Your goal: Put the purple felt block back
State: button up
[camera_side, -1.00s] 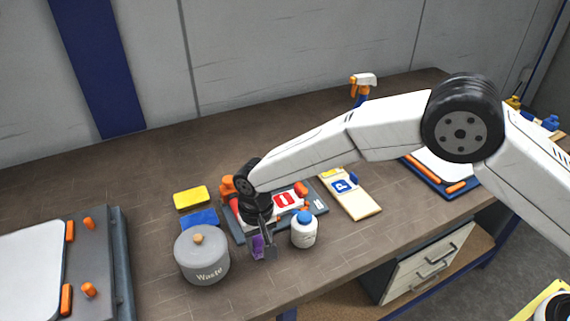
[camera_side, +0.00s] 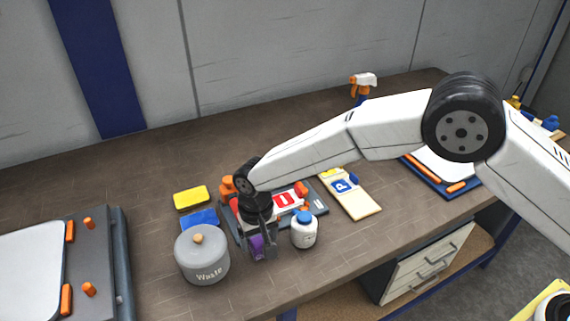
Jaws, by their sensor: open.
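The purple felt block (camera_side: 256,246) is on the table near its front edge, between the waste pot and the white bottle. My gripper (camera_side: 259,252) is right at the block, pointing down, with its jaws open. The near finger partly hides the block. I cannot tell whether the fingers touch it.
The grey waste pot (camera_side: 202,258) stands close on the left, the blue-capped white bottle (camera_side: 304,232) close on the right. Yellow (camera_side: 191,197) and blue (camera_side: 200,219) blocks lie behind the pot. A sign board (camera_side: 287,201) lies behind my gripper.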

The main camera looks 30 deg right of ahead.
aim_at(260, 241)
notch_tip(260, 241, up, 12)
dwell(0.6)
dwell(0.5)
jog(key=shift+t, duration=0.3)
jog(key=d, duration=0.9)
jog(key=shift+s+d+r, duration=0.2)
jog(key=shift+r, duration=0.2)
jog(key=s+d+f+t, duration=0.1)
jog(key=s+d, duration=0.7)
jog(key=d, duration=0.3)
jog(key=s+d+f+t, duration=0.1)
jog(key=s+d, duration=0.8)
jog(key=d, duration=0.2)
jog(key=shift+s+d, duration=0.2)
jog(key=shift+d, duration=0.1)
